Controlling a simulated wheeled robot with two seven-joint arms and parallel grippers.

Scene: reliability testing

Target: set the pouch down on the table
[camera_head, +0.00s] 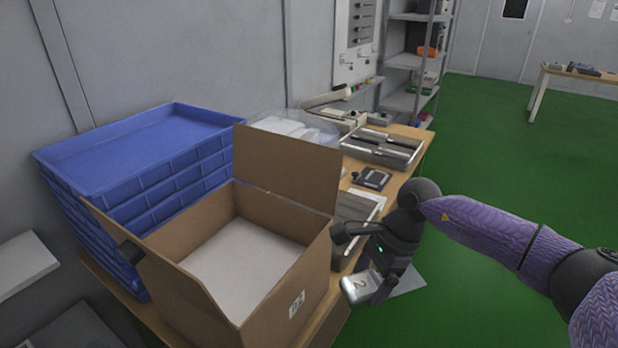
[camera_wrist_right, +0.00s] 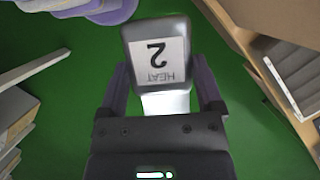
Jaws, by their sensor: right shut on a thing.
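The gripper body hides part of the pouch in the head view.
An open cardboard box (camera_head: 312,292) fills the near table. Stacked blue crates (camera_head: 195,182) stand left of it. A tray (camera_head: 362,207), a dark device (camera_head: 372,178) and a tool tray (camera_head: 405,150) occupy the table further back. Little bare tabletop shows between them.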

